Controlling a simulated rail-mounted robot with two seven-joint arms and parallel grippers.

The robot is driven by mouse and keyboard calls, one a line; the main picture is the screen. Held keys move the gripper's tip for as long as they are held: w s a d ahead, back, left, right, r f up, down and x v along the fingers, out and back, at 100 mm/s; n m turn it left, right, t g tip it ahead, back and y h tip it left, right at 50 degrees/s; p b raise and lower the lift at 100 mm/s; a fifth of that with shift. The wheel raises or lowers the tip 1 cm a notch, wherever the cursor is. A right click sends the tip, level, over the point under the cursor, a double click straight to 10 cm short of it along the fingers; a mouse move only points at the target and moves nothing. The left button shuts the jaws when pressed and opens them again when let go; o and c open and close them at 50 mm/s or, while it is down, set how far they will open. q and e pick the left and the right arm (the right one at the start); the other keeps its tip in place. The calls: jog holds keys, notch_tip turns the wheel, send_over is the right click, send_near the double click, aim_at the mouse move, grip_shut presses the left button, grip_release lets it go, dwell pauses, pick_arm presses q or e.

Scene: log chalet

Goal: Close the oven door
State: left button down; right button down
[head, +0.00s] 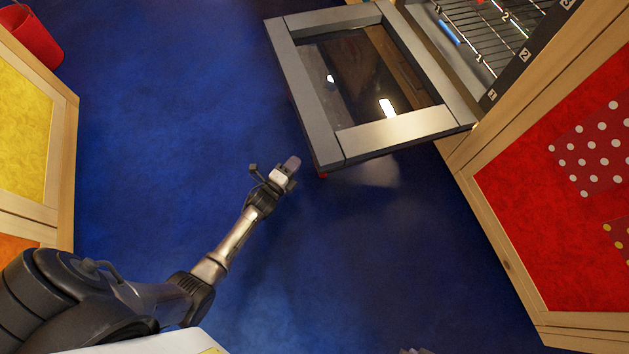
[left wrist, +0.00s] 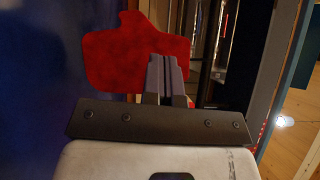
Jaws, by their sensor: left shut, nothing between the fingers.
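The oven door (head: 398,132) stands open in the head view, swung out from the oven (head: 480,45) over the blue floor. It has a grey frame around a dark glass pane. My left gripper (head: 291,165) is shut and empty, just off the door's near left corner, with a small gap in the picture. In the left wrist view its closed fingers (left wrist: 167,75) stand in front of a red, soft-edged piece (left wrist: 125,55). A bit of red also shows under the door corner in the head view. My right gripper cannot be made out.
Wire racks show inside the oven. A wooden cabinet with a red panel (head: 560,180) stands right of the door. A cabinet with a yellow panel (head: 22,130) and a red bin (head: 30,38) are at the left. The blue floor (head: 180,110) between is clear.

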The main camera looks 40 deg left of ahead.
pick_arm(q)
jog(key=s+d+m+t+h, duration=0.4)
jog(key=m+h, duration=0.2)
jog(key=m, duration=0.4)
jog(key=m+h, duration=1)
jog(key=m, duration=0.4)
send_near(323, 172)
jog(key=shift+g, duration=0.4)
jog(key=x, duration=0.1)
jog(key=b+x, duration=0.1)
jog(key=x, duration=0.1)
jog(key=b+x, duration=0.1)
jog(key=x, duration=0.1)
jog(key=shift+w+f, duration=0.15)
jog(key=shift+w, duration=0.3)
jog(key=shift+w+d+r, duration=0.1)
jog(key=shift+w+r, duration=0.1)
jog(key=shift+r, duration=0.05)
jog(key=shift+r, duration=0.1)
